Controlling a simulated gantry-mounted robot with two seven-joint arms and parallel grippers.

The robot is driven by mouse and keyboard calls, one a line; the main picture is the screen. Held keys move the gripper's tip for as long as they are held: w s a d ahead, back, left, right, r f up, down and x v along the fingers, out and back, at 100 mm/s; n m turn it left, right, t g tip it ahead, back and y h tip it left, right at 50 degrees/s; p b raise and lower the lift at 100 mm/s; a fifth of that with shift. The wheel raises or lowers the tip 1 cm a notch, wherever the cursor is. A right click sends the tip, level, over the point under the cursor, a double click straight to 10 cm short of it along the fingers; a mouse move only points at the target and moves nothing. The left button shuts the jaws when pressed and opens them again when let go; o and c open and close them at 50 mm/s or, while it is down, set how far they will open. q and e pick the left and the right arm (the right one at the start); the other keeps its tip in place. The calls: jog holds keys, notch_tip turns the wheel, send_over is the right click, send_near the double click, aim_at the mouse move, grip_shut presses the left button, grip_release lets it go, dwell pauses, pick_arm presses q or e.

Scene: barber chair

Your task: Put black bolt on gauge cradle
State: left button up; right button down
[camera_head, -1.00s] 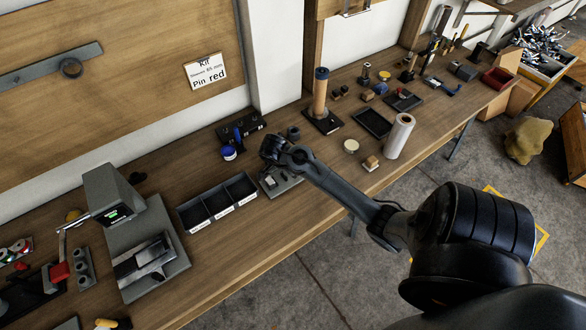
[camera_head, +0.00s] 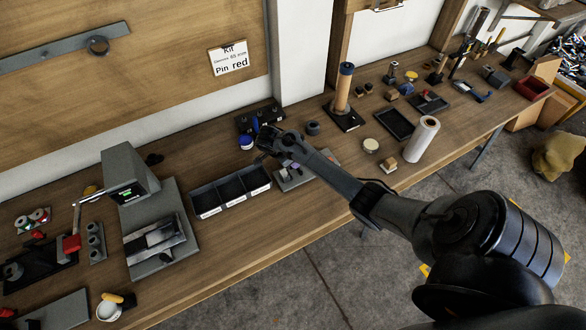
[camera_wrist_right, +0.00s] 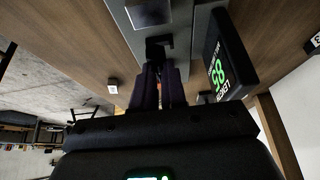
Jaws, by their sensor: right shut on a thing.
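My left gripper is not in view.
The black three-part tray (camera_head: 207,200) lies between the gauge and my gripper. A blue-and-white jar (camera_head: 246,143) and a black rack (camera_head: 262,119) stand behind. The grey plate (camera_head: 283,184) holds small parts. Bare bench lies in front of the tray.

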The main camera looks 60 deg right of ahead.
jog(key=shift+f+b, duration=0.3)
jog(key=shift+f, duration=1.3)
jog(key=shift+w+f, duration=0.1)
jog(key=shift+f, duration=0.35)
jog(key=shift+f, duration=0.1)
jog(key=c, duration=1.2)
grip_release()
